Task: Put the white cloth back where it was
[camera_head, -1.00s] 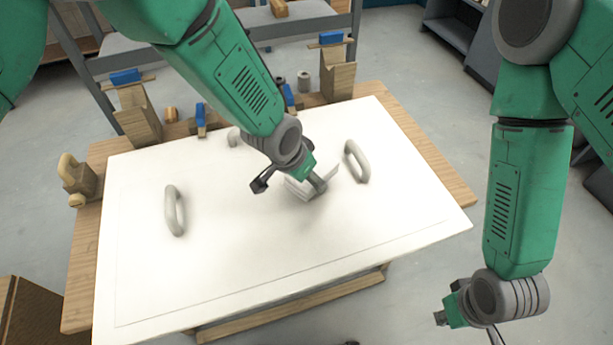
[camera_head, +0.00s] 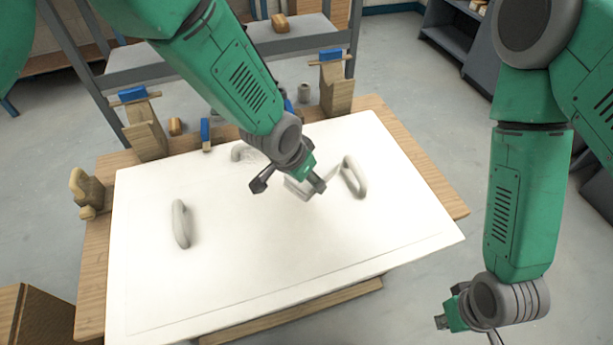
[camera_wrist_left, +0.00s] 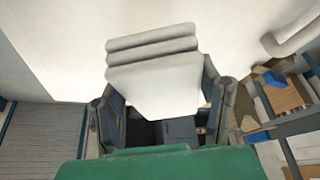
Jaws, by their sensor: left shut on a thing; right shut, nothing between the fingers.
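The white cloth (camera_wrist_left: 155,80) is a folded stack of layers between the fingers of my left gripper (camera_wrist_left: 165,120) in the left wrist view. In the head view my left gripper (camera_head: 290,187) is shut on the cloth (camera_head: 300,186), above the white board (camera_head: 250,260). The cloth is mostly hidden by the gripper there, and I cannot tell whether it touches the board. My right gripper (camera_head: 465,325) is shut and empty, low at the right, off the table's edge.
The board lies on a wooden table (camera_head: 93,255) and bears pale curved handles (camera_head: 180,224), (camera_head: 354,177). Wooden blocks with blue clamps (camera_head: 133,95) stand along the back. A grey shelf frame (camera_head: 200,65) is behind.

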